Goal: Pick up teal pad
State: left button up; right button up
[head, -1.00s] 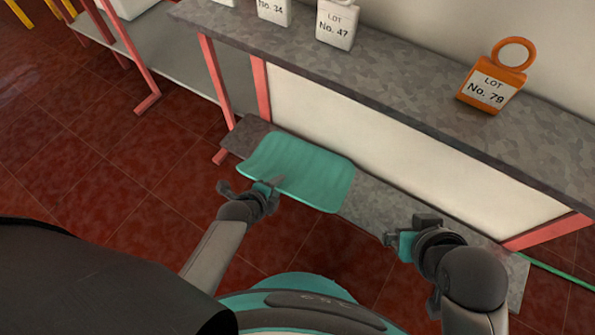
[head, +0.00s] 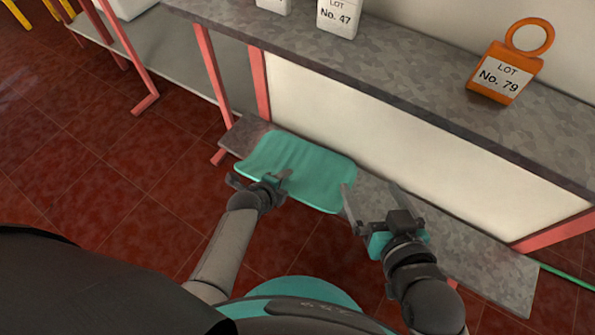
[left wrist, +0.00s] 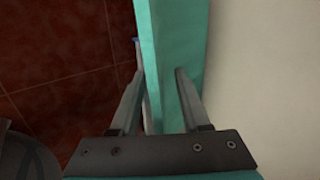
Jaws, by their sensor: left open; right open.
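The teal pad (head: 315,172) lies on the low grey shelf, its near edge reaching past the shelf's front. My left gripper (head: 260,176) is open at the pad's near left edge, with one finger overlapping the pad in the head view. In the left wrist view the pad (left wrist: 172,35) runs between and behind the open fingers; one finger is beyond its edge and the other is over its face. Whether they touch it I cannot tell. My right gripper (head: 370,187) is open and empty, just right of the pad, with its fingers pointing at the shelf.
A grey counter (head: 420,105) runs above the low shelf (head: 470,245). An orange lot tag (head: 503,75) and a white tag (head: 338,18) stand on it. A pink leg (head: 213,85) rises left of the pad. Red tiled floor (head: 120,200) is open at left.

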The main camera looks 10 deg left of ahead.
pick_arm(q)
jog(key=shift+w+f, duration=0.2)
jog(key=shift+w, duration=0.05)
grip_shut()
dwell(0.4)
